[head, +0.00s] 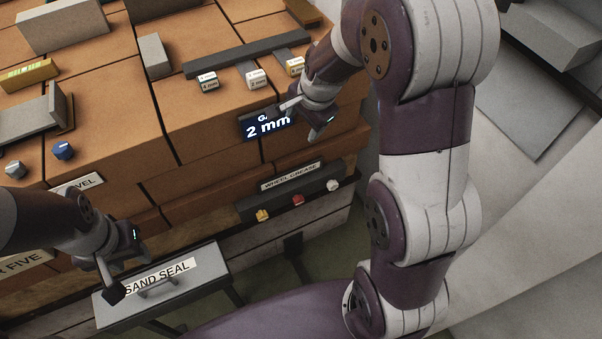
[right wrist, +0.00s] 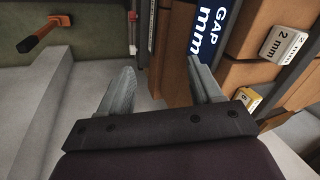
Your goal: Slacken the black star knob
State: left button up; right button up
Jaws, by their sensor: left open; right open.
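I cannot make out a black star knob in either view. My right gripper (head: 307,117) is open and empty, in front of the right end of the dark display reading "2 mm" (head: 262,126) in the head view. In the right wrist view my right gripper (right wrist: 165,75) has its fingers apart, with the display (right wrist: 207,32) beyond the right finger. My left gripper (head: 124,262) is open at the lower left, above the left end of the grey "SAND SEAL" panel (head: 210,292). Nothing shows between its fingers.
Labelled blocks (head: 256,79) stand along the top of the brick stack. A "WHEEL GREASE" rail (head: 318,188) carries yellow, red and white knobs. A blue knob (head: 63,150) is at the left. An orange-handled tool (right wrist: 44,34) lies at upper left in the right wrist view.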

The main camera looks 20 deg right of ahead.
jog(key=s+a+f+n+b, duration=0.3)
jog(key=s+f+n, duration=0.2)
jog(key=s, duration=0.2)
jog(key=shift+a+n, duration=0.25)
jog(key=shift+n, duration=0.15)
jog(key=shift+f, duration=0.1)
